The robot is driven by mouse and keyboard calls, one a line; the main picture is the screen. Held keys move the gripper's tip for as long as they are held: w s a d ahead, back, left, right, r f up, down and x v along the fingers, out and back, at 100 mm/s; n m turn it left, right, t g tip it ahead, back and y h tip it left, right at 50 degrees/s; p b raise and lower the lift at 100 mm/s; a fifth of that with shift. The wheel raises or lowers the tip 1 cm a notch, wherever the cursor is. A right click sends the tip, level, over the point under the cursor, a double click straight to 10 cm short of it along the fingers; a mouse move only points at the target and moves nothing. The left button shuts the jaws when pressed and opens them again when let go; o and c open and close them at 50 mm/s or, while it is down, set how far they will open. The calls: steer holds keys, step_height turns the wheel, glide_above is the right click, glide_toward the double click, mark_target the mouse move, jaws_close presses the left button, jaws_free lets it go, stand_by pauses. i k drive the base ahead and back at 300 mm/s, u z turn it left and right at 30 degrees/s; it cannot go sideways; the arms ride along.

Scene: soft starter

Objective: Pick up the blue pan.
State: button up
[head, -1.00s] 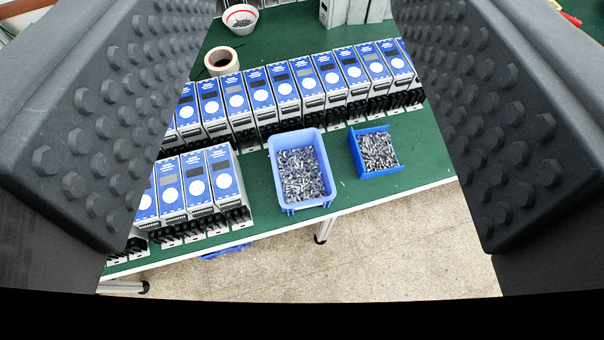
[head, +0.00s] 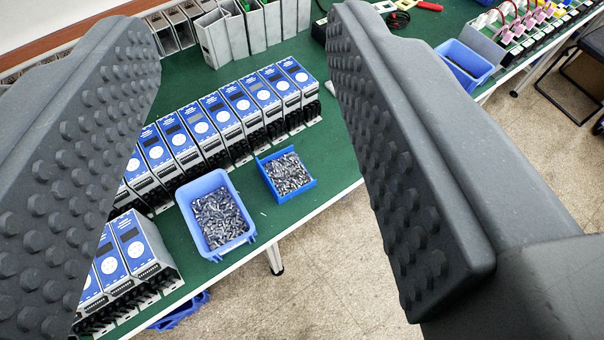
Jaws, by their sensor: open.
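Two blue containers filled with small metal parts stand near the front edge of the green table; I cannot tell which one is the blue pan. The shallow, deeper-blue tray (head: 299,191) is on the right. The taller, lighter-blue bin (head: 231,247) is to its left. My gripper (head: 245,165) is open, with one dark studded finger at each side of the view. Both containers show in the gap between the fingers, and nothing is held.
A row of blue-and-white devices (head: 205,120) stands behind the containers, with more devices (head: 130,245) at the lower left. Grey housings (head: 225,35) stand at the back. Another blue bin (head: 465,62) is at the upper right. Floor (head: 320,270) shows beyond the table's front edge.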

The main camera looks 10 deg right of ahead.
mark_target(286, 176)
steer(key=k, duration=1.05)
steer(key=z, duration=0.5)
steer(key=i, duration=1.2)
steer(key=u, duration=0.45)
steer(key=i, duration=0.5)
steer(key=u, duration=0.45)
